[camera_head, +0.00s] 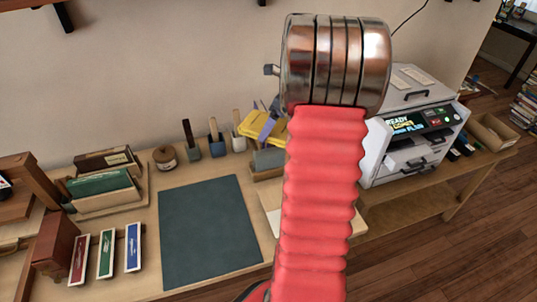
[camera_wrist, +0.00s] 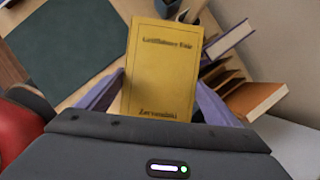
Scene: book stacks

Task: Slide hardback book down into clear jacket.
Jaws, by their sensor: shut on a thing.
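A yellow hardback book (camera_wrist: 160,65) with dark lettering shows face-on in the wrist view. My gripper (camera_wrist: 155,98) is shut on it, with one bluish-grey finger along each side of its lower part. In the head view, part of the yellow book (camera_head: 256,124) shows left of my red arm, above the back of the bench. The arm hides the rest of the book and most of the gripper there. I cannot make out the clear jacket in either view.
A dark green mat (camera_head: 208,230) lies clear on the wooden bench. A rack of upright books (camera_wrist: 222,78) stands close right of the held book. Pots of tools (camera_head: 215,142) stand along the wall. A white machine (camera_head: 410,130) stands at right.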

